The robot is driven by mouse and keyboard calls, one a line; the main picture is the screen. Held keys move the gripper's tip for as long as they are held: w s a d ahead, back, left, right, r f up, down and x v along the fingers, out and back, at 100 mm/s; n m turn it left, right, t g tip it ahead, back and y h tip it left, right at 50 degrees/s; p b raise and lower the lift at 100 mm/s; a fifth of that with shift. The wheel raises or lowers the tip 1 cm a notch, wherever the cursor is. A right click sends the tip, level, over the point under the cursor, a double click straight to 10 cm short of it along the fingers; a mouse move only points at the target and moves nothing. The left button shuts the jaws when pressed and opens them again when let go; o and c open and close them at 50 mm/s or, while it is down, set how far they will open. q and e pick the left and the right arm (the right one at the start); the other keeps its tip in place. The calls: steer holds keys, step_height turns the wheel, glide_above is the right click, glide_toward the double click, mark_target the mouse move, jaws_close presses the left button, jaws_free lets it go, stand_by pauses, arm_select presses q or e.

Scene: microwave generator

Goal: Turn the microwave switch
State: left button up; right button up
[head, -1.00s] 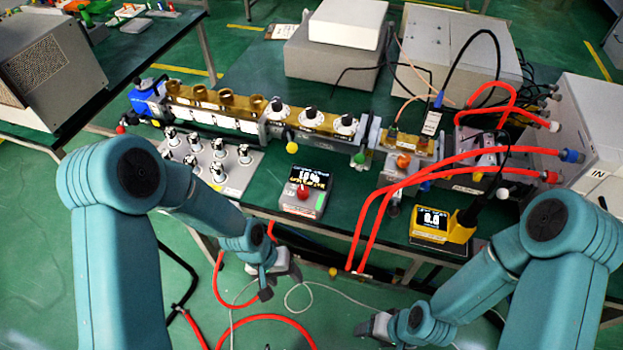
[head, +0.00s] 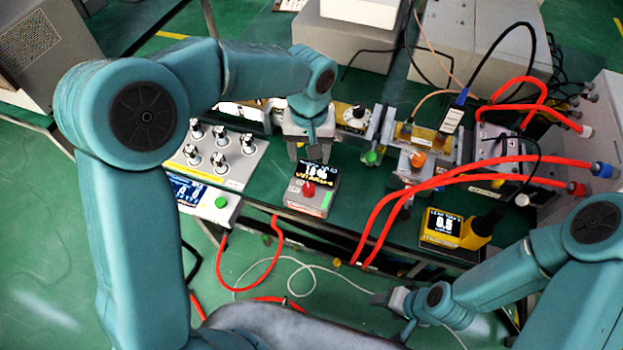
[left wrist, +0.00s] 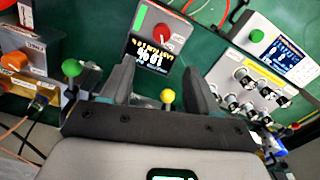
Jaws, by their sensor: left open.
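A small grey box (head: 321,203) with a lit display and a red knob (head: 309,189) sits near the table's front edge. It also shows in the left wrist view, with its red knob (left wrist: 163,31) beyond the fingertips. The task's switch is not labelled as such in view; this knob is one candidate. My left gripper (head: 310,158) is open, pointing down just behind the box's display, apart from the knob. In the left wrist view its two fingers stand either side of the display's near end, with nothing between them held. My right gripper (head: 379,298) hangs low before the table's front edge.
A panel with several silver knobs (head: 215,160) lies left of the box. A yellow meter (head: 440,228) and thick red cables (head: 440,182) are at right. A yellow ball knob (left wrist: 167,96) shows near my left fingers, a green one (left wrist: 71,69) beside them.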

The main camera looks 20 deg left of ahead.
mark_target(310, 186)
arm_select(q)
steer(key=f, duration=0.4)
steer(key=f+p, duration=0.1)
steer(key=f, duration=0.7)
steer(key=shift+s+a+f, duration=0.1)
steer(key=shift+s+a, duration=0.05)
steer(key=shift+s, duration=0.2)
steer(key=shift+f+p, duration=0.3)
steer(key=shift+f, duration=0.05)
steer(key=shift+w+f, duration=0.3)
steer(key=shift+f, duration=0.05)
steer(key=shift+s+r, duration=0.1)
steer(key=shift+s, duration=0.1)
steer(key=shift+c, duration=0.2)
steer(key=c, duration=1)
